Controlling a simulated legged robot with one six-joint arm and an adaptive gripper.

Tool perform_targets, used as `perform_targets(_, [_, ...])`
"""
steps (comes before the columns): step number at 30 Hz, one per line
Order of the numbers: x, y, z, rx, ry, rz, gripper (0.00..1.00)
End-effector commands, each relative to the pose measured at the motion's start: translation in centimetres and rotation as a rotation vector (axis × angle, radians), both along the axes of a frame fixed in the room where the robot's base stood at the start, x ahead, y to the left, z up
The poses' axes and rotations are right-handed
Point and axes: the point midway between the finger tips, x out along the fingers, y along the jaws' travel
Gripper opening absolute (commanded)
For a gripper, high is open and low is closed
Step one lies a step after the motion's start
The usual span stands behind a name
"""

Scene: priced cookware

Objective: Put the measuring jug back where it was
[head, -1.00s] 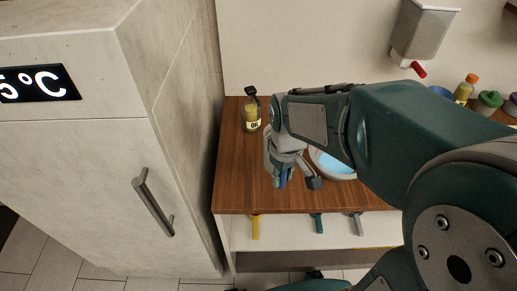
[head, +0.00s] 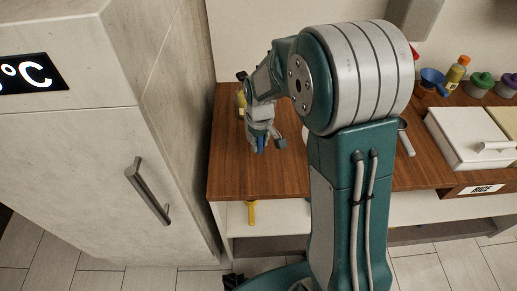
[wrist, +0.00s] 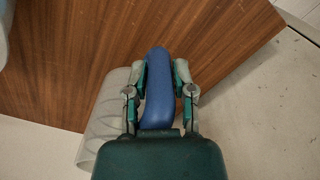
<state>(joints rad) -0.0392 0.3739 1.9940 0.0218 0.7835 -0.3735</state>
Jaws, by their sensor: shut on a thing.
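The measuring jug (wrist: 105,110) shows in the wrist view as a clear, ridged body with a blue handle (wrist: 158,88). My gripper (wrist: 158,92) is shut on the handle, one finger on each side. In the head view my gripper (head: 261,137) hangs over the left part of the wooden counter (head: 228,170), with a bit of the blue handle at its tip. The jug's body is mostly hidden there behind my gripper. I cannot tell whether the jug touches the counter.
The oil bottle (head: 241,101) stands behind my gripper, partly covered. A tall fridge (head: 90,190) closes off the left side. A white lidded box (head: 465,140), a blue cup-like item (head: 432,80) and an orange-capped bottle (head: 456,72) stand to the right. The counter's front left is clear.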

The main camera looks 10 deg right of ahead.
Motion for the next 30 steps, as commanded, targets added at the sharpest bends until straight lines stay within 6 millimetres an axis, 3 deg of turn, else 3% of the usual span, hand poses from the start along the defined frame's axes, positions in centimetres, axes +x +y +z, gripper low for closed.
perform_targets(5, [0.8,0.0,-0.9,0.000,0.000,0.000,0.00])
perform_targets(12, [1.0,0.0,-4.1,0.001,0.001,0.000,0.00])
perform_targets(21, [1.0,0.0,-4.3,0.000,-0.001,0.000,0.00])
perform_targets(22, [1.0,0.0,-4.4,0.000,-0.001,0.000,0.37])
perform_targets(24, [1.0,0.0,-4.3,0.000,-0.001,0.000,0.67])
perform_targets(30, [1.0,0.0,-4.3,0.000,-0.001,0.000,0.67])
